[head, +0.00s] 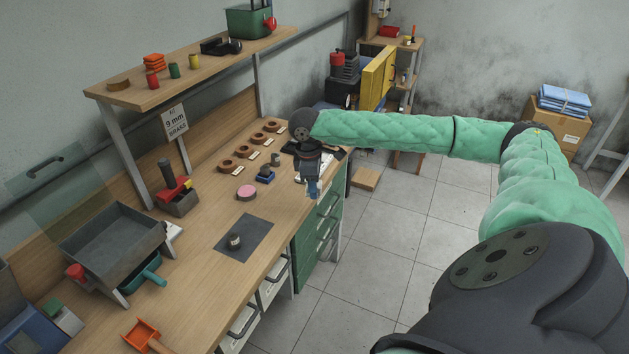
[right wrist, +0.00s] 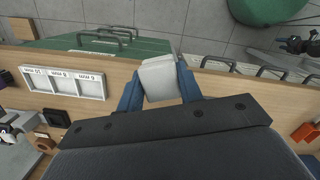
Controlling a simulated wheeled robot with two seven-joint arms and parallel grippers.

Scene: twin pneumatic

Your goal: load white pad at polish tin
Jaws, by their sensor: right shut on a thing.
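My right gripper (head: 313,190) is above the bench's right edge, near its far end. In the right wrist view its blue fingers (right wrist: 160,85) are shut on a white pad (right wrist: 159,76). The pad is clear of the bench top; in the head view it is too small to make out. A round pink-topped tin (head: 247,192), which looks like the polish tin, sits on the bench to the left of the gripper. A dark shape at the right of the right wrist view may be my left gripper (right wrist: 298,45); its fingers are unclear.
A small round part (head: 234,241) stands on a dark mat (head: 248,232). Several brown rings (head: 247,151) line the back. A grey tray (head: 113,245) and red-topped block (head: 178,194) stand to the left. A labelled white tray (right wrist: 62,84) lies near the bench edge.

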